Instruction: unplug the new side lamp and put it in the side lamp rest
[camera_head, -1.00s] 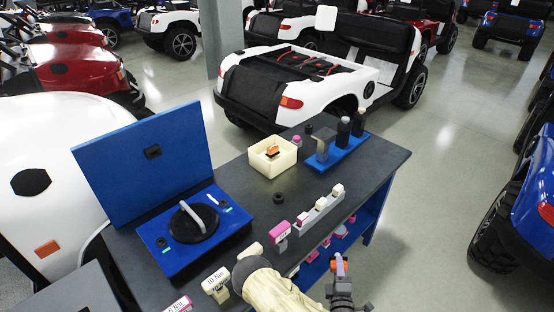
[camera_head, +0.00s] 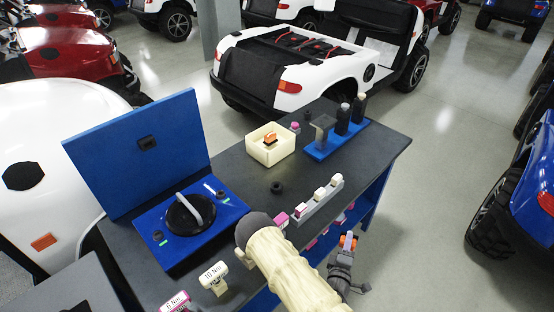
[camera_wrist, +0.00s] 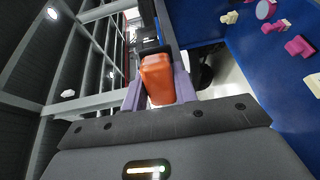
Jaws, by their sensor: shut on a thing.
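My gripper (camera_head: 348,243) is beyond the right front edge of the dark workbench. In the wrist view its two purple fingers (camera_wrist: 158,90) are shut on an orange side lamp (camera_wrist: 157,78). A dark part (camera_wrist: 151,46) is at the lamp's far end; I cannot tell whether it belongs to the lamp. Another orange and black piece (camera_head: 270,139) lies in a cream open box (camera_head: 287,153) on the bench. I cannot tell which fixture is the side lamp rest.
A blue tester with raised panel (camera_head: 110,160) stands left on the bench (camera_head: 240,180). A grey rack (camera_head: 318,201) with small blocks is near my arm. A blue stand (camera_head: 335,145) with dark cylinders is behind. White car (camera_head: 330,75) behind; blue car at right.

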